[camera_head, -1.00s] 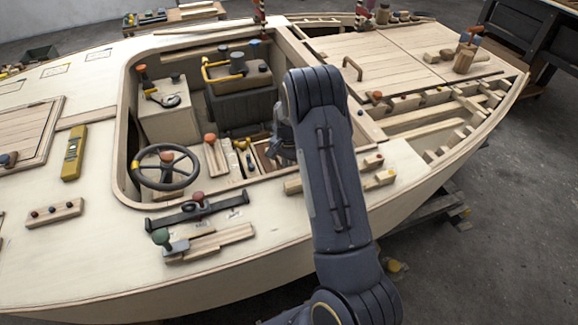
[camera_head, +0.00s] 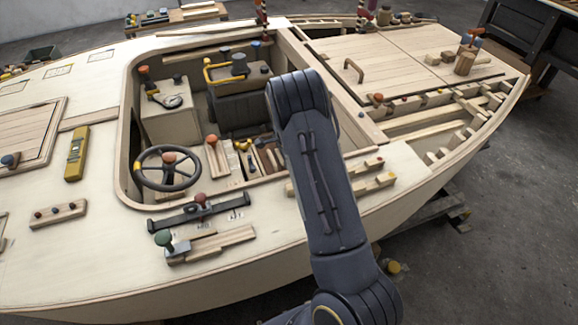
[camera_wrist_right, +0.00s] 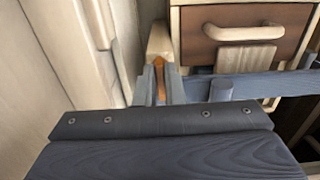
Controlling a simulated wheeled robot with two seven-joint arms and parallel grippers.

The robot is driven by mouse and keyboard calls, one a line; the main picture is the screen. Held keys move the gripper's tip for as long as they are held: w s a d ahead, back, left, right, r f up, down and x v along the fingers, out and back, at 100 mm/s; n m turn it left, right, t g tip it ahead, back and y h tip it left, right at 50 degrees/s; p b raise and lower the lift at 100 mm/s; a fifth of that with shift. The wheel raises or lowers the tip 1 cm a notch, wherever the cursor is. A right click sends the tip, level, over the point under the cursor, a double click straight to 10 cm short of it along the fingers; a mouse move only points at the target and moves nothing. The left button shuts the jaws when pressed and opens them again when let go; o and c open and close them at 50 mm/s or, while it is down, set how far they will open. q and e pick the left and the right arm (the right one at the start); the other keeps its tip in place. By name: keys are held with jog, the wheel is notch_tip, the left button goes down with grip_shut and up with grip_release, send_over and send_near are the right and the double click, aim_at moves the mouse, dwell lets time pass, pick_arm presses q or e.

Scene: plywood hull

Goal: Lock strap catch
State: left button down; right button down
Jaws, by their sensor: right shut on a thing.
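In the right wrist view, my right gripper (camera_wrist_right: 160,80) has its two narrow blue-grey fingers close together around a slim orange-brown piece, which appears to be part of the strap catch. A cream block (camera_wrist_right: 159,40) stands just beyond the fingertips. A blue strap-like band (camera_wrist_right: 265,86) runs right from near the gripper, below a brown drawer front (camera_wrist_right: 228,38) with a cream handle. A short blue upright piece (camera_wrist_right: 222,90) sits on the band. Whether the catch is locked cannot be told. In the head view my right arm hides its gripper. My left gripper is not in view.
In the head view, the cockpit has a steering wheel (camera_head: 168,169), a dark seat box (camera_head: 238,105) and a raised rim. Levers and a black bar (camera_head: 200,211) lie on the near deck. A pale wall (camera_wrist_right: 70,50) stands close left of my gripper.

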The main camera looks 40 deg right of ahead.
dwell(0.5)
jog(key=c, duration=1.5)
grip_release()
jog(key=shift+r, duration=0.1)
jog(key=shift+r, duration=3.85)
